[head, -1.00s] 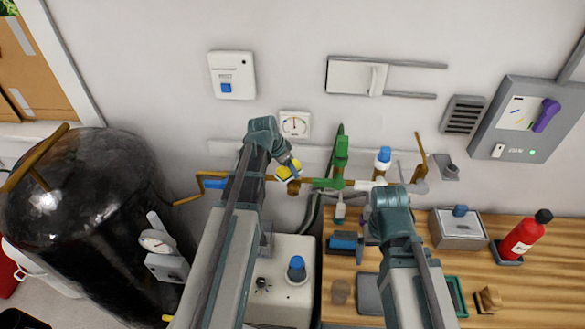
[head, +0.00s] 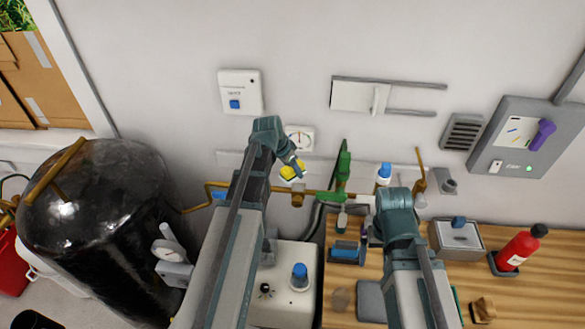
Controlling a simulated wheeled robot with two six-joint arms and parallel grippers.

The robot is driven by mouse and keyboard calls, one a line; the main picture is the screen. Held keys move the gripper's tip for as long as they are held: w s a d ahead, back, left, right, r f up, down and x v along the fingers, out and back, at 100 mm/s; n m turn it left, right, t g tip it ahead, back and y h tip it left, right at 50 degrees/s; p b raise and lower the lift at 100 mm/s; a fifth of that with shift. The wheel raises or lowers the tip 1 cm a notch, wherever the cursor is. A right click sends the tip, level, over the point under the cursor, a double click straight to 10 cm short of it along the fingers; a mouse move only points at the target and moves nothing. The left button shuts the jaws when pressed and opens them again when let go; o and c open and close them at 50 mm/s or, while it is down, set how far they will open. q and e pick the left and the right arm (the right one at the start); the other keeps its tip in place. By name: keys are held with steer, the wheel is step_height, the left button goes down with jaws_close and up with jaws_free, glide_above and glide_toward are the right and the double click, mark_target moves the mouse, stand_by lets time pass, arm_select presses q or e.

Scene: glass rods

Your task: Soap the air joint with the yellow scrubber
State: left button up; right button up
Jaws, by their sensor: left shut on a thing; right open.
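The yellow scrubber (head: 292,171) is in my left gripper (head: 294,164), which is shut on it. It is up at the wall, just above the brass pipe (head: 306,192). A brass-coloured piece (head: 297,199) sits on the pipe right below the scrubber; I cannot tell whether they touch, or whether this is the air joint. A green fitting (head: 342,172) stands on the pipe to the right. My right gripper (head: 385,193) is over the bench near the pipe, largely hidden behind its own wrist.
A black tank (head: 105,215) stands at left. A white machine with a blue knob (head: 300,272) is below the pipe. The wooden bench (head: 400,262) holds a blue-topped block (head: 346,252), a grey box (head: 457,240) and a red bottle (head: 518,248). A gauge (head: 299,138) hangs above the scrubber.

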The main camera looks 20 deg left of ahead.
arm_select(q)
step_height(320, 180, up, 3)
steer(key=p, duration=0.3)
stand_by(0.4)
stand_by(0.5)
